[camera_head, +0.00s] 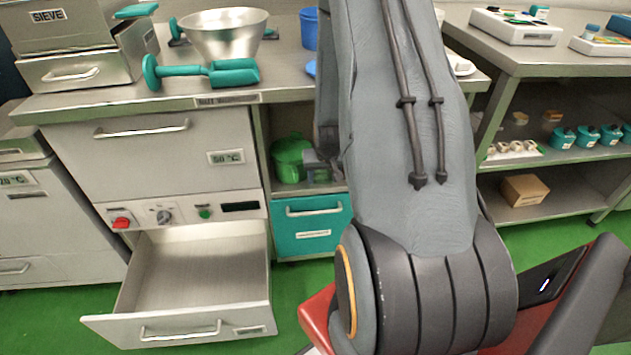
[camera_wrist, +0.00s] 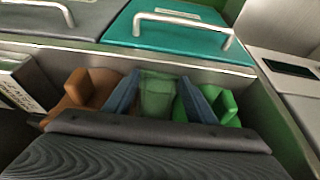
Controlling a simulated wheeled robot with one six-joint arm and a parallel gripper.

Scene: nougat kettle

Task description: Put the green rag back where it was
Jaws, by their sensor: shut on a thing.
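In the head view my gripper (camera_head: 321,163) reaches into the open shelf bay above the teal drawer (camera_head: 313,225), beside a green rounded pot-like thing (camera_head: 290,158). In the wrist view a green object (camera_wrist: 226,106) is close to one finger and an orange-brown object (camera_wrist: 84,90) is close to the other. I cannot tell whether the rag touches the shelf. My arm hides part of the bay in the head view.
A steel drawer (camera_head: 205,270) stands open and empty left of the bay. The counter above holds a steel bowl (camera_head: 223,35), a teal-handled tool (camera_head: 200,73) and a blue container (camera_head: 309,28). A shelf rack with teal pots (camera_head: 588,135) stands at the right.

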